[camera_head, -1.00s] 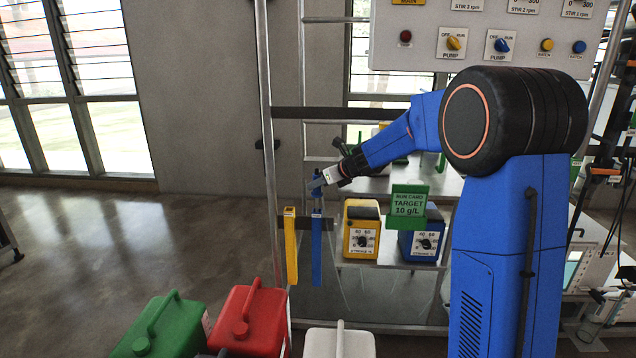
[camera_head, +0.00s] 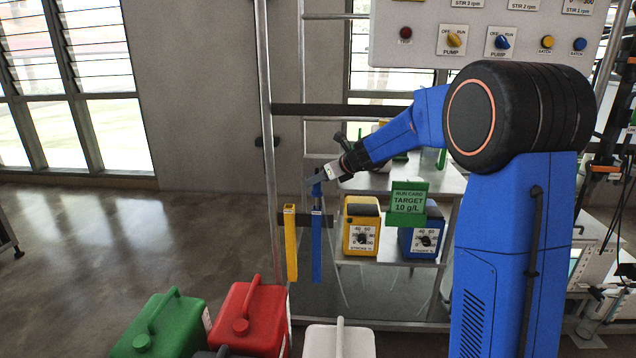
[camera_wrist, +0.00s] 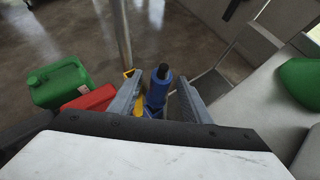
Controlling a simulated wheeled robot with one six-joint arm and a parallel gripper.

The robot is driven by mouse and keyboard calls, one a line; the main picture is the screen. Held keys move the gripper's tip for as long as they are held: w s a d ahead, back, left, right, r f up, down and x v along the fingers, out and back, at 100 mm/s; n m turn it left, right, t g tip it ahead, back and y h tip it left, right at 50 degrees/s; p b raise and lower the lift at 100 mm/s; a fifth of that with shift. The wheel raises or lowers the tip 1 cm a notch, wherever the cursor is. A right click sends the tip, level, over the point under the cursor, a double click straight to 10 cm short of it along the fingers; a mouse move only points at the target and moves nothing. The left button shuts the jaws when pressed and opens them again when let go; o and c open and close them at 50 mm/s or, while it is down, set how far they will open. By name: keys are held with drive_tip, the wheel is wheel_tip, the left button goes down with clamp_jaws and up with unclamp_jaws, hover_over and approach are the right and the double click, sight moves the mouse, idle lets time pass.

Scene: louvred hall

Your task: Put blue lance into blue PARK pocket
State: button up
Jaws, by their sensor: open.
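The blue PARK pocket (camera_head: 316,255) is a tall, narrow blue holder on the rack's dark crossbar. The blue lance (camera_head: 317,190) stands upright in it, with only its top showing above the rim. In the wrist view the lance (camera_wrist: 161,80) shows as a blue round body with a black end, between my spread fingers. My gripper (camera_head: 314,183) is open, at the lance's top; in the wrist view my gripper (camera_wrist: 158,100) has a visible gap between finger and lance on the right. The lance's lower part is hidden inside the pocket.
A yellow pocket (camera_head: 290,245) hangs just left of the blue one. Green (camera_head: 160,325), red (camera_head: 250,320) and white (camera_head: 340,342) canisters stand in front.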

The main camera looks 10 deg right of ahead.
drive_tip(key=shift+s+d+r, duration=0.25)
drive_tip(key=shift+s+r, duration=0.1)
drive_tip(key=shift+r, duration=0.5)
drive_tip(key=shift+s+d+r, duration=0.2)
drive_tip(key=shift+s+r, duration=0.2)
drive_tip(key=shift+r, duration=0.45)
drive_tip(key=shift+s+d+r, duration=0.25)
drive_tip(key=shift+s+r, duration=0.1)
drive_tip(key=shift+r, duration=0.5)
drive_tip(key=v, duration=1.7)
drive_tip(key=shift+r, duration=0.15)
